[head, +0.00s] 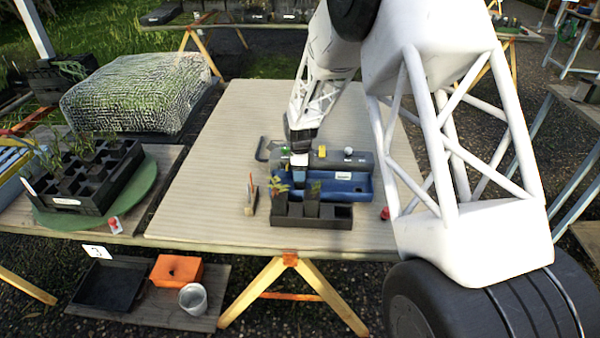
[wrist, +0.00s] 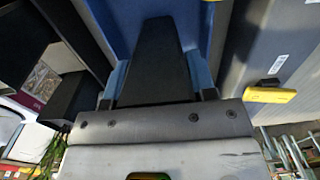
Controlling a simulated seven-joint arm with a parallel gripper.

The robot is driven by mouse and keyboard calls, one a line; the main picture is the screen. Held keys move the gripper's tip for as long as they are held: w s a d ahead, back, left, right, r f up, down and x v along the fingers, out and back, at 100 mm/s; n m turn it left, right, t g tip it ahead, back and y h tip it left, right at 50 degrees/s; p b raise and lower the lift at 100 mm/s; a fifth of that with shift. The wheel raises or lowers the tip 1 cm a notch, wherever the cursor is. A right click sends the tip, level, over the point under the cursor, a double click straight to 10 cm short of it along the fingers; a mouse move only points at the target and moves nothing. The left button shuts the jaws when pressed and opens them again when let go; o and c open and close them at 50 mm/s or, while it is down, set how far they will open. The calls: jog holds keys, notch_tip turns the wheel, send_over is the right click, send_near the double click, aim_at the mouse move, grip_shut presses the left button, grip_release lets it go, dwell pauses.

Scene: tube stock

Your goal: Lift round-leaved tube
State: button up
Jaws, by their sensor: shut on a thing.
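My gripper (head: 299,172) points down behind the small black tray, in front of or over the blue bin. In the wrist view its blue fingers flank a dark tapered thing (wrist: 160,60), which looks like a tube, and it is shut on that. The leaves of the held thing are not visible, so I cannot tell its kind. The small black tray (head: 318,222) holds dark tubes. A leafy seedling (head: 277,187) shows at its left and a darker green one (head: 315,188) near its middle. The tray's right cells look empty.
A blue bin (head: 345,188) lies behind the tray, with a grey case and a yellow block (head: 322,151) beyond. A small upright card (head: 251,195) stands left, a red object (head: 385,213) right. The bench (head: 200,200) is clear on the left. Another seedling tray (head: 85,190) sits far left.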

jog(key=shift+r, duration=5)
